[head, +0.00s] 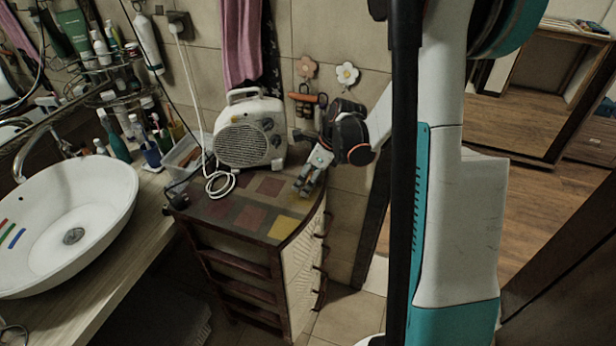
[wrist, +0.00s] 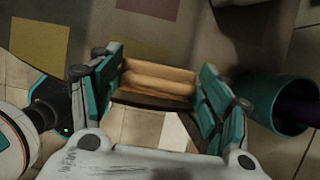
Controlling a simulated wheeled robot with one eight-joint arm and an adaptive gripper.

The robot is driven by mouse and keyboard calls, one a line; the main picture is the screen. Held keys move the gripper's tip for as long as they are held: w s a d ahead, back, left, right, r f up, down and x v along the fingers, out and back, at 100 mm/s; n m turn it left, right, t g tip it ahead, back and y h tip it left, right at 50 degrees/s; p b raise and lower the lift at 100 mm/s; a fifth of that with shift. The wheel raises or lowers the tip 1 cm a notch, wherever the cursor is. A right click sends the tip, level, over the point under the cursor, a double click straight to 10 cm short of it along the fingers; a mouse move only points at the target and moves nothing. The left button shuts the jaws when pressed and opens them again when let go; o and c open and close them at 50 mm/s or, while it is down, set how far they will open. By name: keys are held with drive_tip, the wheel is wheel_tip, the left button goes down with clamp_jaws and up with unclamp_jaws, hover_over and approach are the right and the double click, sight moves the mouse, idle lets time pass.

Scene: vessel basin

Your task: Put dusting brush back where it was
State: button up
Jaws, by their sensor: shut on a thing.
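My gripper (head: 306,186) is over the right part of the tiled top of a small cabinet (head: 232,208). In the wrist view my gripper (wrist: 152,88) is closed on a tan wooden piece, which appears to be the dusting brush (wrist: 157,80). The piece lies crosswise between the two teal-and-black fingers. No bristles can be made out. In the head view I cannot make out the brush at the fingertips. The cabinet's dark edge passes below the fingers in the wrist view, and I cannot tell how high the brush is above it.
A white fan heater (head: 250,132) with a white cord stands at the back of the cabinet top. Flower hooks (head: 347,74) and an orange-handled item (head: 303,97) are on the wall behind. A white basin (head: 75,215) is at left. The cabinet's front tiles are clear.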

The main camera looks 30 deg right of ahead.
drive_tip(key=o, duration=0.9)
drive_tip(key=shift+o, duration=0.2)
drive_tip(key=p+v, duration=0.3)
drive_tip(key=v, duration=0.9)
drive_tip(key=shift+a+r, duration=0.1)
